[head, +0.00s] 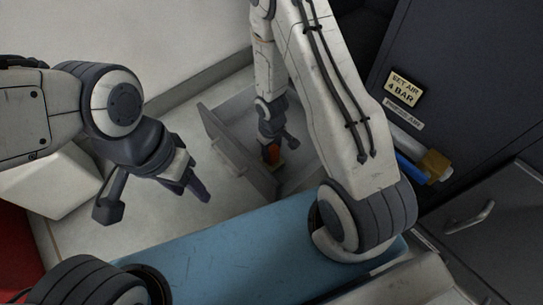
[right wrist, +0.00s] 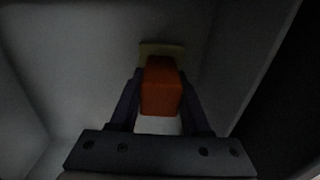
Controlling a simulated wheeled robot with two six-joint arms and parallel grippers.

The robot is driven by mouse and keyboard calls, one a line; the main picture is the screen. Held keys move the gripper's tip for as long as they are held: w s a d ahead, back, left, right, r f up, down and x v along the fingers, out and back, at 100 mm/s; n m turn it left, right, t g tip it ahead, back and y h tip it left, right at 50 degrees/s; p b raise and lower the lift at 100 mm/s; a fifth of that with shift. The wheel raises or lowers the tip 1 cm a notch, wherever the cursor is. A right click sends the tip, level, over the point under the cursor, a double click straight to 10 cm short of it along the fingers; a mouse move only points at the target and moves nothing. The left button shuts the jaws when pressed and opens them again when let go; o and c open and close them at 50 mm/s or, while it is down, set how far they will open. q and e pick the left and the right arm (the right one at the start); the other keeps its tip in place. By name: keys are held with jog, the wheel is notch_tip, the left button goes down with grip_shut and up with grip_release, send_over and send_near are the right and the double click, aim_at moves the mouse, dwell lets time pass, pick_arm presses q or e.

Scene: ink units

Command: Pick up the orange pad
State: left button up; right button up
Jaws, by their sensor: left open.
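In the head view my right gripper (head: 272,138) reaches down into the bin, directly over the pad. A tan piece (right wrist: 162,49) shows just beyond the pad. My left gripper (head: 196,186) is open and empty, away from the bin at the left.
The bin's grey wall (head: 235,150) stands close to the left of my right gripper. The blue surface (head: 215,255) lies in front. A dark cabinet (head: 460,80) with signs is at the right, and a blue cylinder (head: 411,170) with a brass end is beside it.

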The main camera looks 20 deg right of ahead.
jog(key=shift+r, duration=0.1)
grip_shut()
notch_tip(320, 180, up, 10)
jog(key=p, duration=1)
